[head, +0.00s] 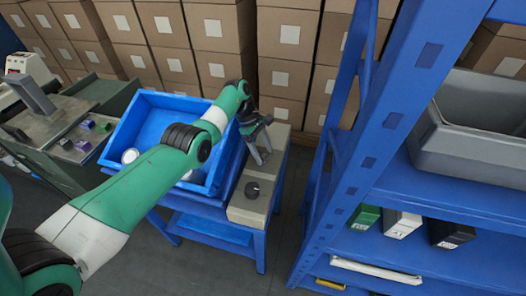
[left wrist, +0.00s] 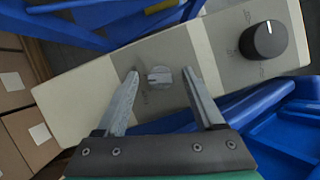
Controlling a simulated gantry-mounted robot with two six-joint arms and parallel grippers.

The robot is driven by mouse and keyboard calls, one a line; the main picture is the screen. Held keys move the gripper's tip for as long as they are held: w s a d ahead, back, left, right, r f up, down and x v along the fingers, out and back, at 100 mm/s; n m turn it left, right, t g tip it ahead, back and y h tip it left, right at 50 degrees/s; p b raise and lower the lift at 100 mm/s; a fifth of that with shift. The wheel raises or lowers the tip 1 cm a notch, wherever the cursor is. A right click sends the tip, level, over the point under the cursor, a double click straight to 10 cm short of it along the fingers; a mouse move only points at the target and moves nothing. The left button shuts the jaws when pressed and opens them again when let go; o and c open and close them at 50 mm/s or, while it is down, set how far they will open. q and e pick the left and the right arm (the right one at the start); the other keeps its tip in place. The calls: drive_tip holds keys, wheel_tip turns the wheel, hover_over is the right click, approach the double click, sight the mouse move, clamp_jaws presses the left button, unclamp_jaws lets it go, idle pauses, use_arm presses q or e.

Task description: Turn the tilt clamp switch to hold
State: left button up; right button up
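A beige control box (head: 246,212) stands on a blue stand right of the blue bin in the head view. In the left wrist view the box (left wrist: 85,95) carries a small light grey rotary switch (left wrist: 160,77) and a larger black knob (left wrist: 263,40). The black knob (head: 252,190) also shows in the head view. Labels are too small to read. My left gripper (head: 259,155) is over the box's far part. In the left wrist view its open fingers (left wrist: 161,74) lie either side of the grey switch, apparently without touching it. My right gripper is out of view.
A blue bin (head: 124,135) with a few round items stands left of the box, under my left arm. A blue shelf rack (head: 345,190) with a grey tote (head: 470,130) rises on the right. Stacked cartons (head: 215,40) line the back.

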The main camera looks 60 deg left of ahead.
use_arm(q)
drive_tip(key=p+v, duration=0.3)
drive_tip(key=v, duration=0.8)
drive_tip(key=shift+s+a+r+p, duration=0.15)
drive_tip(key=shift+s+r+p, duration=0.05)
drive_tip(key=shift+r+p, duration=0.1)
drive_tip(key=shift+c, duration=0.2)
